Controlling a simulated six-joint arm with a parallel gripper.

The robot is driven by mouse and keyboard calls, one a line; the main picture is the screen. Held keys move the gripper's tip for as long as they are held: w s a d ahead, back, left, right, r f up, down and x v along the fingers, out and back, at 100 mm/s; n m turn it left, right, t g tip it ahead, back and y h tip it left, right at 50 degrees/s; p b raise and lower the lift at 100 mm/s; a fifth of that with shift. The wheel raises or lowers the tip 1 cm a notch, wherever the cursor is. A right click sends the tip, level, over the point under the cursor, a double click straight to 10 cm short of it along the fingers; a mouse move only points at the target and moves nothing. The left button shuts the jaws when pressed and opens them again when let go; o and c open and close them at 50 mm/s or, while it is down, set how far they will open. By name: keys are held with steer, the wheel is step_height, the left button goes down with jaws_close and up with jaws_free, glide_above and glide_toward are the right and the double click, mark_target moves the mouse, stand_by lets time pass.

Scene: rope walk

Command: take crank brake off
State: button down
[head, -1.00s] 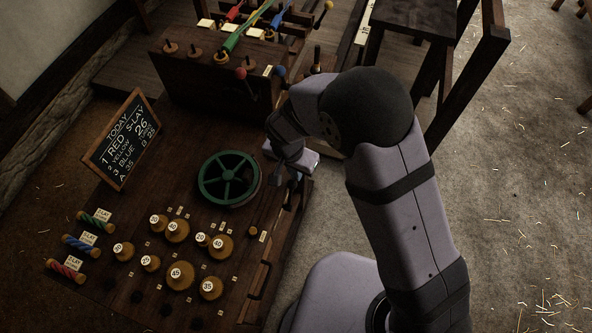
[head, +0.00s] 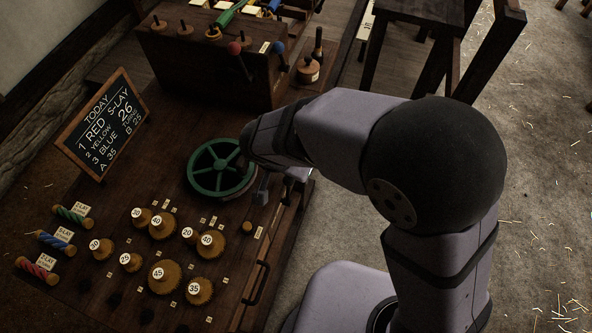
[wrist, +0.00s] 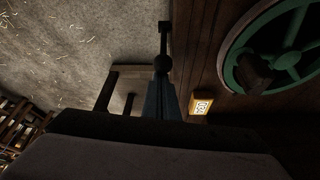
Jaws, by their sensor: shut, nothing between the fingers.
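The green spoked crank wheel (head: 220,167) lies on the dark bench; its rim, spokes and a dark knob show at the right of the wrist view (wrist: 285,48). My gripper (head: 262,190) is shut and empty, low beside the wheel's right side, near the bench edge; its grey fingers show at the wrist view's middle (wrist: 160,97). A dark lever with a round ball (wrist: 163,63) stands just beyond the fingertips in the wrist view. It may be the brake; I cannot tell whether the fingers touch it. My arm hides this area in the head view.
Several numbered wooden knobs (head: 164,276) fill the bench front. A chalkboard (head: 102,124) stands at left. A box with red and blue ball levers (head: 235,47) stands behind. Floor right of the bench is open.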

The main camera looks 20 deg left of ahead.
steer(key=shift+s+f+t+b, duration=0.15)
steer(key=shift+s+t+b, duration=0.35)
steer(key=shift+b, duration=1.2)
steer(key=shift+s+f+t+b, duration=0.15)
steer(key=shift+s+t+b, duration=0.35)
steer(key=shift+b, duration=1.2)
steer(key=s+t+b, duration=0.1)
steer(key=s+b, duration=0.1)
steer(key=b, duration=0.3)
steer(key=shift+s+r+t, duration=0.1)
steer(key=shift+r+t, duration=0.05)
steer(key=shift+t, duration=0.15)
steer(key=shift+s+b, duration=1.5)
steer(key=shift+b, duration=0.5)
steer(key=shift+s, duration=0.1)
glide_toward(288, 183)
steer(key=s+r, duration=0.1)
steer(key=s+d+r, duration=0.1)
steer(key=r, duration=0.1)
steer(key=shift+s+p, duration=0.1)
steer(key=shift+p, duration=0.3)
